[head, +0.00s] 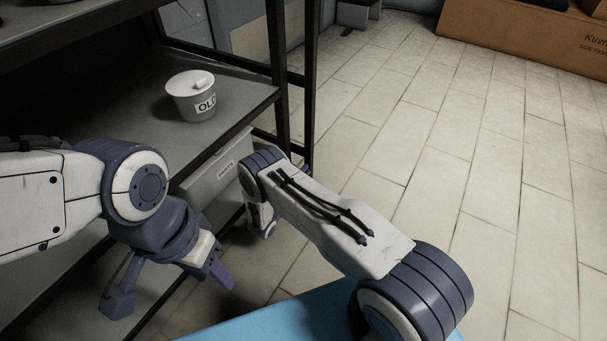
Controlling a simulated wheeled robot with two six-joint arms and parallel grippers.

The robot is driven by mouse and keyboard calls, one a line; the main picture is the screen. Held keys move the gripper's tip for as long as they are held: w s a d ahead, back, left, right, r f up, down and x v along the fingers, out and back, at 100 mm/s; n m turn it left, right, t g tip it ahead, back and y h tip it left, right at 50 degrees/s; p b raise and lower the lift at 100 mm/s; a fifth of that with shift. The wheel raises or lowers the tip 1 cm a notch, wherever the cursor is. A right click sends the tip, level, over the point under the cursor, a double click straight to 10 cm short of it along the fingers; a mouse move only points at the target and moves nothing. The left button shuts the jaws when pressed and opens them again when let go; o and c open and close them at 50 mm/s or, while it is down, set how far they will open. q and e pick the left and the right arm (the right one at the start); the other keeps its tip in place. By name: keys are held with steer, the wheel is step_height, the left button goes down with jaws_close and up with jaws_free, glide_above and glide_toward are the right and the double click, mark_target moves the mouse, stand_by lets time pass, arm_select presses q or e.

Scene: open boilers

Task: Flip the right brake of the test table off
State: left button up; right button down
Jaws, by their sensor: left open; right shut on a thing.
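My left gripper (170,288) is open and empty, pointing down in front of the dark rack's lower shelf. My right arm reaches in from the lower right, and its hand (264,228) hangs low beside the rack near the floor. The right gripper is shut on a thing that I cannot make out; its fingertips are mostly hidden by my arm. The dark metal rack (281,110) stands at the left and may be the test table; I cannot tell. No brake can be made out.
A lidded grey pot (191,100) marked "OLD" stands on the rack's shelf. A labelled pale drawer or box (215,172) is below it. A blue surface (300,315) lies at the bottom. A cardboard box (520,38) is at the back right. The tiled floor (455,150) at right is clear.

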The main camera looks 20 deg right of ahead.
steer(key=c, duration=0.9)
jaws_free()
steer(key=shift+a, duration=0.1)
steer(key=shift+s+a, duration=0.15)
steer(key=shift+a, duration=0.05)
steer(key=p+v, duration=0.4)
steer(key=v, duration=0.6)
steer(key=shift+s, duration=0.1)
